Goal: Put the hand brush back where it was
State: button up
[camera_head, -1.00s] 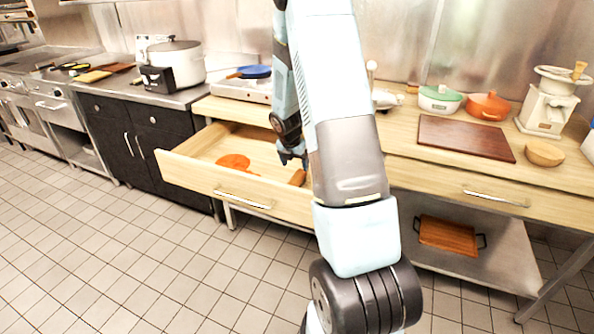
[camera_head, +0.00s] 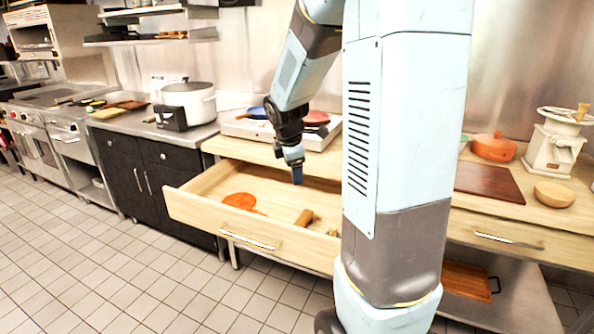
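My gripper (camera_head: 297,177) hangs pointing down over the open drawer (camera_head: 190,208), above the things in it. Its fingers show edge-on as one narrow dark shape, so I cannot see whether they are open or shut, and nothing clearly shows between them. A brown wooden piece (camera_head: 304,217) lies in the drawer below my gripper and apart from it. It may be the hand brush or part of it, but no bristles can be made out. An orange-brown round piece with a handle (camera_head: 240,201) lies to its left. My arm hides the drawer's right end.
The drawer sticks out from the wooden counter. A white stove (camera_head: 240,128) with blue and red pans stands behind it. A dark board (camera_head: 487,182), a wooden bowl (camera_head: 555,194), an orange pot (camera_head: 493,148) and a grinder (camera_head: 553,145) stand at right. The tiled floor in front is clear.

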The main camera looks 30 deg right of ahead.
jog(key=s+a+r+m+y, duration=0.1)
jog(key=s+a+r+m, duration=0.2)
jog(key=s, duration=0.5)
jog(key=s+a+r+m+t, duration=0.1)
jog(key=s+a+r+m, duration=0.3)
jog(key=s+m, duration=0.3)
jog(key=s+a+r+m+t+y, duration=0.1)
jog(key=s+a+r+m, duration=0.3)
jog(key=s, duration=0.5)
jog(key=shift+s+a+r+m+y, duration=0.2)
jog(key=shift+r+m+y, duration=0.1)
jog(key=shift+r+m, duration=0.75)
